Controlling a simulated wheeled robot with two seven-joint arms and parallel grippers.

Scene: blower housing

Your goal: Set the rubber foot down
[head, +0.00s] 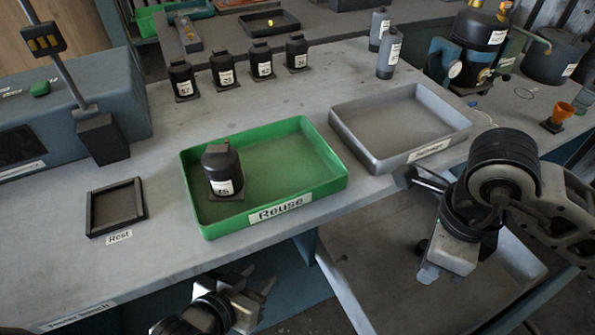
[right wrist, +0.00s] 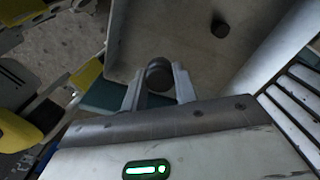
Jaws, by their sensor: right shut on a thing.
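The rubber foot (right wrist: 158,72) is a short dark cylinder between the fingertips of my right gripper (right wrist: 158,86), which is shut on it. In the head view my right gripper (head: 425,258) is over the large grey bin below the bench, with a small dark piece at its tips that looks like the foot. A second dark round piece (right wrist: 219,27) lies apart on the pale surface in the right wrist view. My left gripper (head: 256,281) is open and empty in front of the bench edge.
A green Reuse tray (head: 320,192) holds one dark labelled housing (head: 222,170). A grey labelled tray (head: 345,137) is empty. A small black Rest tray (head: 142,209) sits at left. Several dark housings stand behind. The large grey bin (head: 345,290) lies below the bench.

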